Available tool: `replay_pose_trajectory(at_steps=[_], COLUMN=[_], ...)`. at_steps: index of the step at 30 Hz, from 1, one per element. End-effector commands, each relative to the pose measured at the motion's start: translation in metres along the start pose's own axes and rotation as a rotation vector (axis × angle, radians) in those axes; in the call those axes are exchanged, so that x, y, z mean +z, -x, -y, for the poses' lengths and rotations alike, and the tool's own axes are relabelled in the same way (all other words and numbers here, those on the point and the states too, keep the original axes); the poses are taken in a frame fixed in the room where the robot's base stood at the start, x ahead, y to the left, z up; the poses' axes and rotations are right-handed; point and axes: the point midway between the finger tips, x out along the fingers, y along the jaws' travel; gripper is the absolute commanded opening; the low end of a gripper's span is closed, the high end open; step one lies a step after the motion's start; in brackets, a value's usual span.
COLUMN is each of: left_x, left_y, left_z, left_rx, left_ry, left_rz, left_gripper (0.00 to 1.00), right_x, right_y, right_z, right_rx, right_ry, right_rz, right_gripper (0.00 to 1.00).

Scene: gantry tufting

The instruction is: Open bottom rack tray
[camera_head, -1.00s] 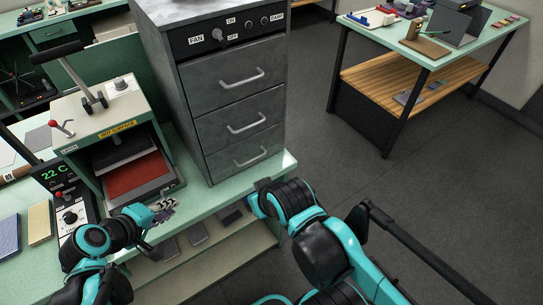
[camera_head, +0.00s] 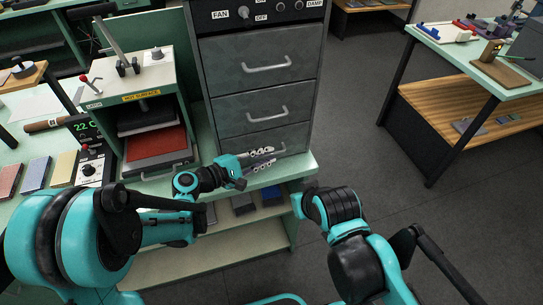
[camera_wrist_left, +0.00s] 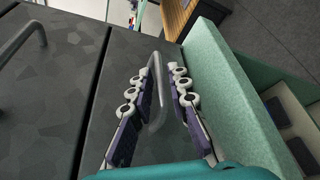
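The bottom rack tray (camera_head: 293,139) is the lowest grey drawer of the rack and sits closed. Its bar handle is mostly hidden by my left gripper (camera_head: 268,156) in the head view. The fingers are apart, one on each side of the handle, with a gap visible. My right arm's end (camera_head: 303,203) is in front of the bench corner; its fingers cannot be made out.
Two more drawers with handles (camera_head: 266,67) are above, under a FAN switch panel (camera_head: 265,12). A hot press (camera_head: 155,140) stands left of the rack. The green bench edge (camera_head: 305,165) runs just below the tray. Open floor lies right.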

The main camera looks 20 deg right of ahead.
Motion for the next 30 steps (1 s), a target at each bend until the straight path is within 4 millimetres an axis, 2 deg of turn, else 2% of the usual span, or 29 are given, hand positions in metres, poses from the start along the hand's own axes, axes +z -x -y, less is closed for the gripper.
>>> replay_pose_trajectory(at_steps=[3, 6, 14, 16, 17, 30], left_x=[0.0, 0.0, 0.0, 0.0, 0.0, -0.004], left_y=[-0.014, -0.019, -0.021, -0.021, -0.021, -0.022], left_z=[0.001, 0.0, 0.0, 0.0, 0.0, -0.002], left_rx=[-0.001, 0.0, 0.0, 0.0, 0.0, -0.001], left_ry=[0.0, 0.0, -0.001, -0.001, -0.001, -0.002], left_rz=[0.001, 0.0, -0.001, -0.001, -0.001, -0.002], left_gripper=[0.17, 0.17, 0.17, 0.01, 0.0, 0.0], right_x=[0.003, 0.003, 0.003, 0.003, 0.003, 0.003], right_y=[-0.004, -0.005, -0.004, -0.004, -0.004, -0.005], right_z=[0.0, 0.0, 0.0, 0.0, 0.0, 0.0], right_rx=[0.0, 0.0, 0.0, 0.0, 0.0, 0.0], right_ry=[0.0, 0.0, 0.0, 0.0, 0.0, 0.0], right_rz=[0.0, 0.0, 0.0, 0.0, 0.0, 0.0], right_gripper=[0.0, 0.0, 0.0, 0.0, 0.0, 0.0])
